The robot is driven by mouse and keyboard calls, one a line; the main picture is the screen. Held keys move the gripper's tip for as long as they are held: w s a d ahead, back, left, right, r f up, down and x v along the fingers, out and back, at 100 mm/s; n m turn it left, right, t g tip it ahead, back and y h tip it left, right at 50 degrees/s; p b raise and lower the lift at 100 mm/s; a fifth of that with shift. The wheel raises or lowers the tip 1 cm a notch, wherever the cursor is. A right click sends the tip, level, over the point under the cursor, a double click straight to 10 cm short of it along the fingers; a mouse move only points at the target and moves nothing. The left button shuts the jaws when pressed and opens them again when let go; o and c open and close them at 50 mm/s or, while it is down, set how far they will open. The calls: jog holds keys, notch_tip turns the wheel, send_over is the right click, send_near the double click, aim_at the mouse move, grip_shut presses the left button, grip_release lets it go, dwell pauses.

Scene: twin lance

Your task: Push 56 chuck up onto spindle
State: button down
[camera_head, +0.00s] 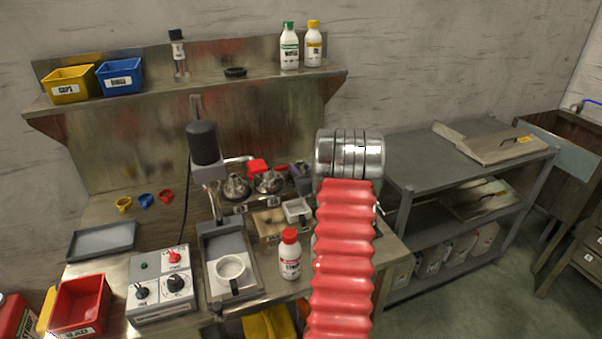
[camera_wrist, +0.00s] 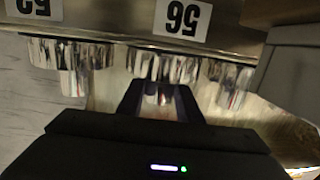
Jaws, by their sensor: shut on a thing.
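In the wrist view, my gripper (camera_wrist: 158,100) is shut with its dark fingers around a shiny metal piece, the chuck (camera_wrist: 160,92). The chuck is directly by the metal strip with the label 56 (camera_wrist: 183,17), which appears upside down. The fingers hide part of the chuck, and I cannot tell how it meets the spindle. Other shiny metal pieces sit on its left (camera_wrist: 75,65) and right (camera_wrist: 228,85). In the head view my gripper is hidden behind my arm. Two round metal fittings, one on the left (camera_head: 236,187) and one on the right (camera_head: 269,182), show on the bench.
A white bottle with a red cap (camera_head: 290,255), a white cup (camera_head: 230,268) and a control box (camera_head: 160,285) stand on the bench. A dark upright cylinder (camera_head: 204,143) rises left of the fittings. In the wrist view a grey block (camera_wrist: 290,75) is close on the right.

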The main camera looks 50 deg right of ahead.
jog(key=shift+r, duration=0.2)
jog(key=shift+w+r, duration=0.15)
jog(key=shift+r, duration=1.2)
